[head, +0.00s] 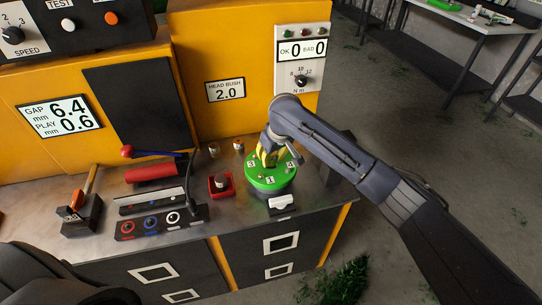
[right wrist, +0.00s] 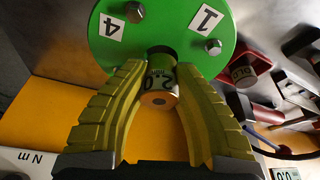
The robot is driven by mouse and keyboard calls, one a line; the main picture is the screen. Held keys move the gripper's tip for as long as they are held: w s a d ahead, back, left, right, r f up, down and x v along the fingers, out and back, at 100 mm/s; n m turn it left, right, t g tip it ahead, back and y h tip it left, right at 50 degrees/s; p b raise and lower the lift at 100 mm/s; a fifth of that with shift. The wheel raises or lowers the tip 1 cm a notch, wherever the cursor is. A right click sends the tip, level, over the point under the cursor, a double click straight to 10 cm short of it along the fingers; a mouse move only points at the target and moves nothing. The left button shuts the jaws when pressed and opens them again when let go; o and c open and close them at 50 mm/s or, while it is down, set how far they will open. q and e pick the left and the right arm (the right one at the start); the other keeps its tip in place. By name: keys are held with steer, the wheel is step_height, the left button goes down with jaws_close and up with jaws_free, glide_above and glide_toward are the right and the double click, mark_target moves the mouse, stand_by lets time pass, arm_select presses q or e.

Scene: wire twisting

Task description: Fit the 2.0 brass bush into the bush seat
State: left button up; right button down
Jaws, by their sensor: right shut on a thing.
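In the right wrist view the bush marked 2.0 (right wrist: 159,76) is between the yellow-green fingers of my right gripper (right wrist: 160,108), which is shut on it. Its brass-coloured end faces the camera. Its far end is at the middle of the green disc (right wrist: 180,20), where the seat is hidden; I cannot tell how far in it sits. The disc bears number labels and bolts. In the head view my right gripper (head: 269,157) points down over the green disc (head: 258,181), and its fingers hide the bush. My left gripper is out of view.
A red tray (head: 221,192) marked OLD in the wrist view holds a small part left of the disc. Small cylinders (head: 238,145) stand behind. A button panel (head: 150,226) and a red-handled tool (head: 127,152) lie further left. A yellow machine wall (head: 245,60) rises behind.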

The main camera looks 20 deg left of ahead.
steer(key=shift+f, duration=1.05)
steer(key=c, duration=1.1)
jaws_free()
steer(key=shift+f, duration=0.1)
steer(key=v, duration=1.2)
steer(key=shift+w, duration=0.15)
